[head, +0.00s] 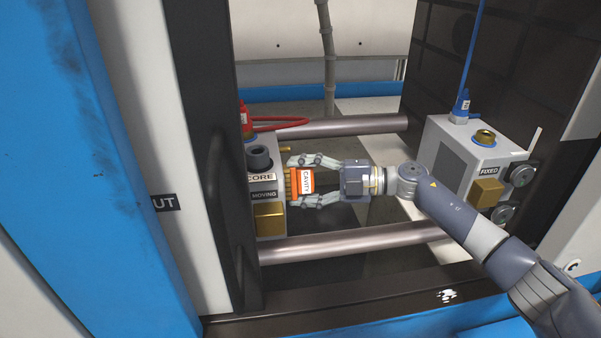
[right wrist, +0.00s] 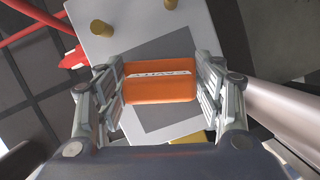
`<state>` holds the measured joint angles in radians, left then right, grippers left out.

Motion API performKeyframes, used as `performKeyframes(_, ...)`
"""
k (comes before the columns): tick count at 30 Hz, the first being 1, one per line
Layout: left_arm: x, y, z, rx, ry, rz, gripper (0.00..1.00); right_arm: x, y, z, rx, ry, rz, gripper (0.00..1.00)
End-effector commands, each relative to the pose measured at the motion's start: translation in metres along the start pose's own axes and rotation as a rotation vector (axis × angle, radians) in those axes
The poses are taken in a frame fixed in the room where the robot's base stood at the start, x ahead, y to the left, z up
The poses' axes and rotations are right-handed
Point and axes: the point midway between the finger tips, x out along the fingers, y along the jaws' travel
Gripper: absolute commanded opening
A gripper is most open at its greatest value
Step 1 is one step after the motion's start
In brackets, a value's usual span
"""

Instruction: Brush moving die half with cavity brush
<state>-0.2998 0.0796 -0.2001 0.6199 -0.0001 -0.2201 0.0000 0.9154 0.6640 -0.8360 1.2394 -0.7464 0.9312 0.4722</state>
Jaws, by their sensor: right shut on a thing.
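The moving die half (head: 266,205) is a pale block labelled "MOVING" on the left platen, with a brass block at its lower front. The cavity brush (head: 306,181) is orange with a "CAVITY" label and tan bristles facing the moving die half. My right gripper (head: 312,181) is shut on the brush, one finger above and one below. The bristles are at the die face; whether they touch it I cannot tell. In the right wrist view, the brush (right wrist: 160,83) sits between both fingers, in front of the grey die face (right wrist: 215,50). My left gripper is not in view.
The fixed die half (head: 465,155), labelled "FIXED", stands on the right platen with a blue hose fitting. Two steel tie bars (head: 350,247) run between the platens, above and below my gripper. A dark "CORE"-labelled piece (head: 258,160) and a red hose (head: 280,123) are at the moving half.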

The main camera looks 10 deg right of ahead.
Motion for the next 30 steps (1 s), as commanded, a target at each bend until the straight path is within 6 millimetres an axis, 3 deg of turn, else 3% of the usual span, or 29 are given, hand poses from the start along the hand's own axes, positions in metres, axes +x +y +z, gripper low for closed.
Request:
performKeyframes(21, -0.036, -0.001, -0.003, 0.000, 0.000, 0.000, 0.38, -0.014, -0.012, -0.045, 0.000, 0.001, 0.000, 0.32)
performKeyframes(30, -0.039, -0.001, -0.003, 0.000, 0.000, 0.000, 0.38, -0.014, -0.017, -0.053, -0.002, 0.002, 0.001, 0.32)
